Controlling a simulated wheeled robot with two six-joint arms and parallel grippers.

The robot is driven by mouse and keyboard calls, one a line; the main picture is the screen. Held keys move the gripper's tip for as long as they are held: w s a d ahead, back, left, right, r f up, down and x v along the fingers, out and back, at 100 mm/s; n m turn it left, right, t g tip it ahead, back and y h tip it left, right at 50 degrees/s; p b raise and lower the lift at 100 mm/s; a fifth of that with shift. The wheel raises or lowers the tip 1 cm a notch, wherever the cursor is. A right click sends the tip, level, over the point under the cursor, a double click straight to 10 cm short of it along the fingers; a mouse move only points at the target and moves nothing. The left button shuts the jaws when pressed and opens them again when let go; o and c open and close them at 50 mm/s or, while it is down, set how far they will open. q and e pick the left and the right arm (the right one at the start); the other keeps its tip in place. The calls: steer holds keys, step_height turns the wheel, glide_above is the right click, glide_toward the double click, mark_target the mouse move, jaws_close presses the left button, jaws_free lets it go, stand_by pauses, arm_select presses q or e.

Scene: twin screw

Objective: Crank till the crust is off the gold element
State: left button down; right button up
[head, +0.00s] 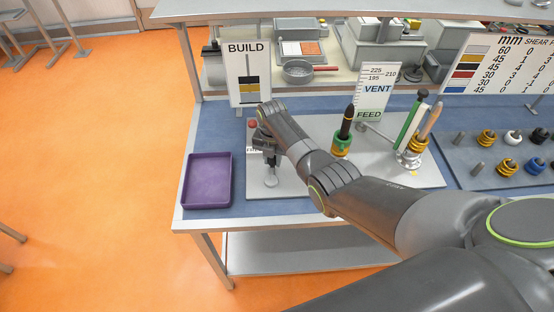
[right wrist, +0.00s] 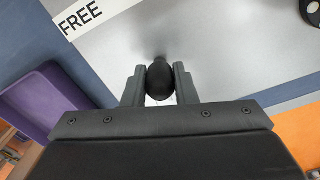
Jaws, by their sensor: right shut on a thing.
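My right gripper (head: 270,160) reaches down over the left part of a pale grey plate (head: 315,170). In the right wrist view its two fingers (right wrist: 159,88) are shut on a black rounded knob (right wrist: 160,78), with one finger on each side. The rest of the crank under the knob is hidden. A gold element (head: 341,150) with green shows at the foot of a dark upright tool on the plate. More gold rings (head: 414,146) sit around a holder at the plate's right. I cannot make out crust on either. My left gripper is not in view.
A purple tray (head: 229,181) lies left of the plate. A BUILD sign (head: 247,95) and a VENT/FEED sign (head: 374,100) stand behind. A red knob (head: 252,124) is beside my gripper. A rack at right holds several gold, blue, white and black elements (head: 510,165).

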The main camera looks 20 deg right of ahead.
steer(key=shift+w+a+n, duration=0.1)
steer(key=shift+a+n, duration=0.3)
steer(key=shift+n, duration=0.5)
steer(key=shift+w+a+n, duration=0.1)
steer(key=shift+a+n, duration=0.3)
steer(key=shift+n, duration=0.5)
steer(key=o, duration=1)
steer(key=shift+r, duration=8.7)
